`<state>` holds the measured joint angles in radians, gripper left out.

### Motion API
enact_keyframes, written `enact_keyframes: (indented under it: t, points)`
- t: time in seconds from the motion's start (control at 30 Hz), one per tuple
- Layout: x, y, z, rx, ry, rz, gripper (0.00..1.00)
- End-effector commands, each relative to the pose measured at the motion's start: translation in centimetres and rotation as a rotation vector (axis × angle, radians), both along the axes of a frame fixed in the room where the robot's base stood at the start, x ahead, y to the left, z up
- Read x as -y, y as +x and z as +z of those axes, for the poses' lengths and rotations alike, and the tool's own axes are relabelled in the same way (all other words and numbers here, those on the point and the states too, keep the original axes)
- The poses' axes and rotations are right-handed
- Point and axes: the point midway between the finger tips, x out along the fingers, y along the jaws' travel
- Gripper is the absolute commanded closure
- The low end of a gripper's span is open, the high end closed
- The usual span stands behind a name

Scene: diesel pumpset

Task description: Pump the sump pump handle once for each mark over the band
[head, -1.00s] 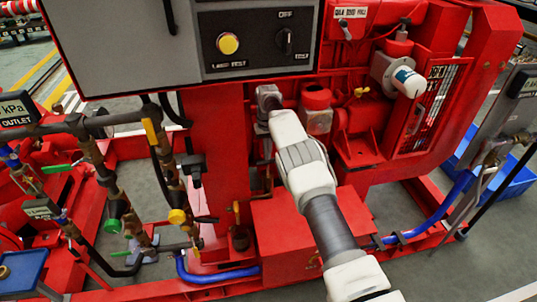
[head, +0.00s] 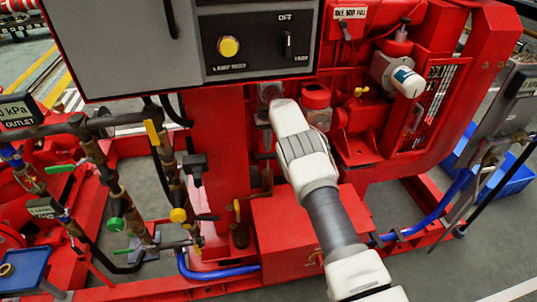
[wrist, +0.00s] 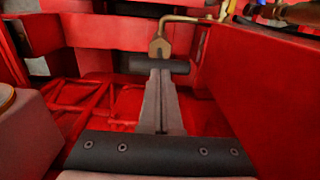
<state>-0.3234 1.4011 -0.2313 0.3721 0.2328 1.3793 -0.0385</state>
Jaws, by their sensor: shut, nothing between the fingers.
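My gripper (wrist: 158,52) is shut and empty in the wrist view, its dark cross bar and grey fingers pointing away from the camera. A bent brass rod (wrist: 185,19) lies just beyond the fingertips; it may be the pump handle. I cannot tell whether the fingertips touch it. In the head view my arm reaches toward the red skid below the grey panel, and the fingertips are not clear there. A small brass-topped dark fitting (head: 240,236) stands left of the red box. The outlet gauge (head: 18,113) reads kPa at the left edge; no marks or band can be read.
The red box (head: 300,240) stands beneath my arm. The grey control panel (head: 262,44) overhangs my wrist. Pipes and valves with a yellow lever (head: 152,132) stand at left. A blue hose (head: 222,272) runs low along the frame. A red wall (wrist: 260,85) is close at right.

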Motion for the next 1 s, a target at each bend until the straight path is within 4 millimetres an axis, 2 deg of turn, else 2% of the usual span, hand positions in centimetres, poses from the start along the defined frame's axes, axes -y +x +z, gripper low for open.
enact_keyframes:
  t: [0.47, 1.0]
  points:
    - [0.0, 0.0, -0.1, 0.0, 0.0, 0.0, 1.0]
    - [0.0, 0.0, -2.2, 0.0, 0.0, 0.0, 1.0]
